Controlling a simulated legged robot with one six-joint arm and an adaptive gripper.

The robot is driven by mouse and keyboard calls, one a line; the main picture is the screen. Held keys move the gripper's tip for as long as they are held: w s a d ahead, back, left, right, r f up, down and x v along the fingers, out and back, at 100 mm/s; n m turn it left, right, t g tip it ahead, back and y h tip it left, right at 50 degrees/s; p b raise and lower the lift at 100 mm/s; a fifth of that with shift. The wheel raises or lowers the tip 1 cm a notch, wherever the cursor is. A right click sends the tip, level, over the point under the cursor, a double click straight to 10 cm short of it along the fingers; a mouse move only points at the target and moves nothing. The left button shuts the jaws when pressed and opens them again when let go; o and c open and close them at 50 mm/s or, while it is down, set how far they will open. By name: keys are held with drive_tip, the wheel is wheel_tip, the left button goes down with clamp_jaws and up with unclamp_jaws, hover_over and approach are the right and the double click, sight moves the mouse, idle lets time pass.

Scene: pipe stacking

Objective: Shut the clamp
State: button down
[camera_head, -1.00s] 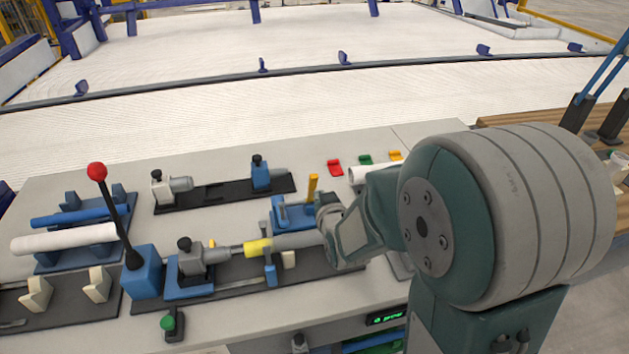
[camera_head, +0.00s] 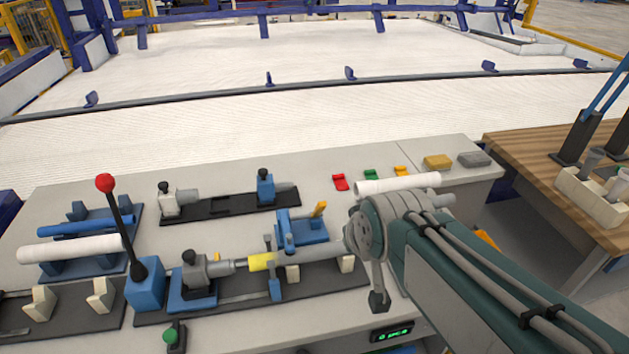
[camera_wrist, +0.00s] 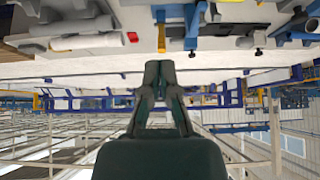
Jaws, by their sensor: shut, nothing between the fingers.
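The clamp (camera_head: 302,232) is a blue base with an orange handle (camera_head: 319,209), on the bench in the head view. The handle leans up and to the right. In the wrist view, which looks upside down, the clamp (camera_wrist: 181,15) is at the top and its orange handle (camera_wrist: 161,38) points down the picture. My gripper (camera_wrist: 165,68) is shut and empty, with its fingertips close below the handle there. I cannot tell whether they touch it. In the head view my arm's end is just right of the clamp, and its fingers cannot be made out.
A grey pipe with a yellow band (camera_head: 262,262) lies in the front fixture. A white pipe (camera_head: 398,184) lies behind my wrist. A lever with a red knob (camera_head: 105,183) stands at left. Red (camera_head: 340,182) and green (camera_head: 371,175) clips lie behind the clamp.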

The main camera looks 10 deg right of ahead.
wheel_tip(320, 180, up, 2)
drive_tip(key=s+r+g, duration=0.1)
drive_tip(key=s, duration=0.1)
wheel_tip(320, 180, up, 4)
drive_tip(key=g, duration=0.4)
hover_over(318, 210)
drive_tip(key=s, duration=0.2)
drive_tip(key=w+f, duration=0.5)
drive_tip(key=w, duration=0.4)
drive_tip(key=shift+g, duration=0.4)
drive_tip(key=shift+s+d+f, duration=0.15)
drive_tip(key=shift+s+f, duration=0.2)
drive_tip(key=shift+f, duration=1.6)
drive_tip(key=shift+s+d+f, duration=0.15)
drive_tip(key=shift+s+f, duration=0.25)
drive_tip(key=shift+f, duration=1.6)
drive_tip(key=shift+s+d+f, duration=0.15)
drive_tip(key=shift+s+f, duration=0.2)
drive_tip(key=shift+f, duration=1.6)
drive_tip(key=shift+s, duration=0.1)
